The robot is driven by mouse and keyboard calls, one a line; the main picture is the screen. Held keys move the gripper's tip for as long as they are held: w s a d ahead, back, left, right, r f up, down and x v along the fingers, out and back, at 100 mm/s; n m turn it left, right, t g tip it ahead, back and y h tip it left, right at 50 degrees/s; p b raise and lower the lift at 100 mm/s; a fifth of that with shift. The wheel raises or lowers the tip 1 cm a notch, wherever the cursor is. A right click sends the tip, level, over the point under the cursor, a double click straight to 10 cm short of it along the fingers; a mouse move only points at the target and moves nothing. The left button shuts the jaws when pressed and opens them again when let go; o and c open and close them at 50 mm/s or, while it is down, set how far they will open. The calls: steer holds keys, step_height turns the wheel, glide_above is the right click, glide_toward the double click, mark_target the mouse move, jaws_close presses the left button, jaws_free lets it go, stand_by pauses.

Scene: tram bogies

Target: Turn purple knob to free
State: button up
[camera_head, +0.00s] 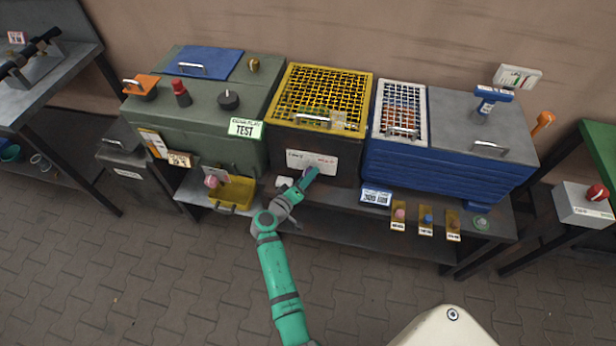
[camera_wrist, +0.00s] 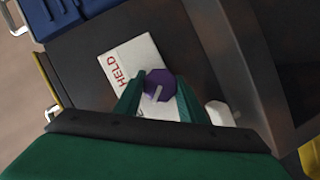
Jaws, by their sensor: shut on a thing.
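The purple knob (camera_wrist: 159,86) shows in the wrist view between the two green fingers of my gripper (camera_wrist: 158,98), which is shut on it. The knob has a pale pointer line that slants toward the lower left in that view. Behind it is a white label plate (camera_wrist: 130,67) with the red word HELD; the rest of its text is hidden by my gripper. In the head view the plate (camera_head: 312,161) is on the dark front of the yellow-grilled box (camera_head: 268,143), and my gripper (camera_head: 309,174) is at its lower edge. The knob is mostly hidden there.
A green cabinet (camera_head: 190,117) with a TEST sign stands left of the box. A blue cabinet (camera_head: 450,176) stands on the right. A yellow bin (camera_head: 232,192) sits on the bench below left of my gripper. Several small yellow-backed knobs (camera_head: 398,216) line the bench's front right. The paved floor (camera_head: 130,270) in front is open.

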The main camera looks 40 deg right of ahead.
steer(key=o, duration=1)
steer(key=shift+o, duration=0.2)
steer(key=shift+a, duration=0.1)
steer(key=v, duration=1)
steer(key=shift+s+a, duration=0.2)
steer(key=shift+a, duration=0.05)
steer(key=shift+r, duration=0.1)
